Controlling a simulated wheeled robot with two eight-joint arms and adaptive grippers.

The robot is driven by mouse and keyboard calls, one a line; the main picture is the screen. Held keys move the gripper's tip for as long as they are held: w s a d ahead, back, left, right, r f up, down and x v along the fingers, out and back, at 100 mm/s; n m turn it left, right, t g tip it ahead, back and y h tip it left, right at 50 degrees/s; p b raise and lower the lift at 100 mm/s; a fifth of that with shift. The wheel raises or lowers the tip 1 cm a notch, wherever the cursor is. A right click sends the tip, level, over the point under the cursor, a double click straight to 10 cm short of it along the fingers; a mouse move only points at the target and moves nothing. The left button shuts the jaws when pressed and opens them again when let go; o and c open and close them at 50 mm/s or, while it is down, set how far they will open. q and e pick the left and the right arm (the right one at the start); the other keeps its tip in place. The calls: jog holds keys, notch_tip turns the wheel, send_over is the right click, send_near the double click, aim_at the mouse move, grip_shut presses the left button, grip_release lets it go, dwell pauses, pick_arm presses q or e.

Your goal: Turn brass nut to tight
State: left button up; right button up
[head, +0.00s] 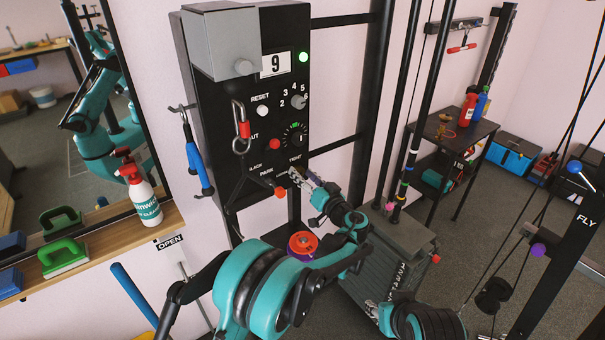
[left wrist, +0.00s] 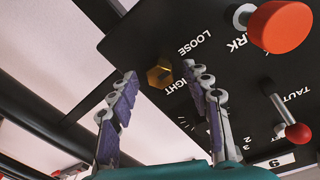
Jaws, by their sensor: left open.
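The brass nut (left wrist: 159,76) is a small hexagonal piece on the black panel, beside the lettering LOOSE and TIGHT in the left wrist view. My left gripper (left wrist: 160,88) is open, its two purple-padded fingers on either side of the nut in that picture. The fingertips appear close to the panel; I cannot tell whether they touch the nut. In the head view my left gripper (head: 302,179) is at the lower right of the black control box (head: 222,122), near the word TIGHT, and the nut is hidden there.
A red-orange knob (left wrist: 281,26) and a red-tipped lever (left wrist: 297,132) stick out of the panel near my fingers. A carabiner (head: 240,125) and a blue-handled tool (head: 200,160) hang at the box's left. A spray bottle (head: 141,192) stands on the wooden shelf.

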pick_arm(q)
jog(key=shift+w+a, duration=0.2)
jog(key=shift+w, duration=0.05)
grip_shut()
